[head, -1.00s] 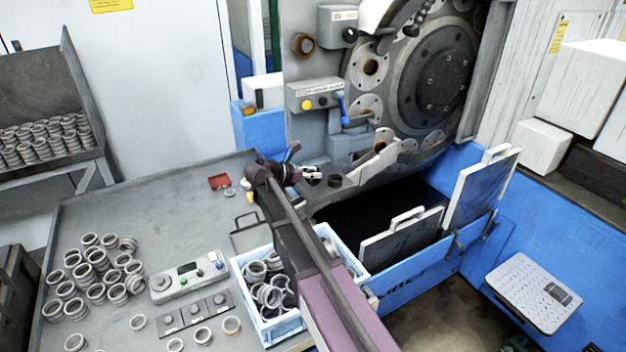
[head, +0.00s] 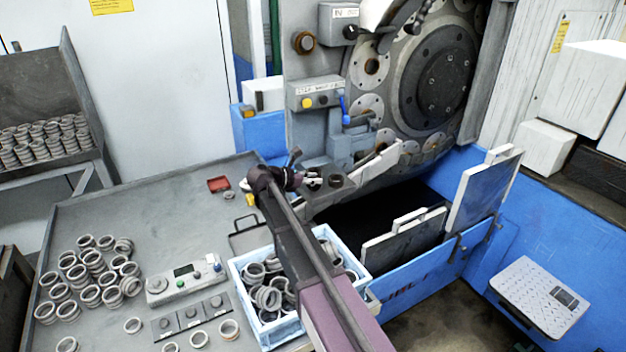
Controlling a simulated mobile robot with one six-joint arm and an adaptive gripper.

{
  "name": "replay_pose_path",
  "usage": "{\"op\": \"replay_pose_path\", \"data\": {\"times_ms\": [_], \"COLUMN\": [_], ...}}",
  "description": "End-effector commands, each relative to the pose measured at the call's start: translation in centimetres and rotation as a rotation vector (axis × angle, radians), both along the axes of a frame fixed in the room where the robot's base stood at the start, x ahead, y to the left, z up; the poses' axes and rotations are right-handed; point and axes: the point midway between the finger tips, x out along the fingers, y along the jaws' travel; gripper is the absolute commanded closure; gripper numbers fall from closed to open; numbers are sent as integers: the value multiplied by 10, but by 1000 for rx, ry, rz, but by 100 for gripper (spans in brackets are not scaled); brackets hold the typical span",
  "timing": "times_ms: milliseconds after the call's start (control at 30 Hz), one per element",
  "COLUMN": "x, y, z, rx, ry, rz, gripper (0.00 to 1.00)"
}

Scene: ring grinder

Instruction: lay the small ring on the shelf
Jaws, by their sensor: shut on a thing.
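My gripper (head: 314,182) is at the end of my arm, low over the grey shelf (head: 350,194) at the front of the machine. It is shut on the small ring, which is too small and too covered by the fingers to make out clearly. A dark round ring-like piece (head: 336,181) sits on the shelf just right of the fingertips. I cannot tell whether the held ring touches the shelf.
A blue crate of rings (head: 238,272) stands under my arm. Loose rings (head: 86,280) and a control box (head: 186,278) lie on the grey table (head: 140,210). Lever controls (head: 345,112) and the large grinder wheel (head: 440,85) rise behind the shelf. A dark open pit lies to the right.

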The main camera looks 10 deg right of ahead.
Motion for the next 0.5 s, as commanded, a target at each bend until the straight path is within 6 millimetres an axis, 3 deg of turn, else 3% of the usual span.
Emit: {"op": "replay_pose_path", "data": {"times_ms": [100, 133, 233, 500], "x": [0, 0, 0, 0], "y": [0, 0, 0, 0], "z": [-4, -4, -3, -3], "rx": [0, 0, 0, 0], "ry": [0, 0, 0, 0], "rz": [0, 0, 0, 0], "gripper": [100, 64, 34, 32]}}
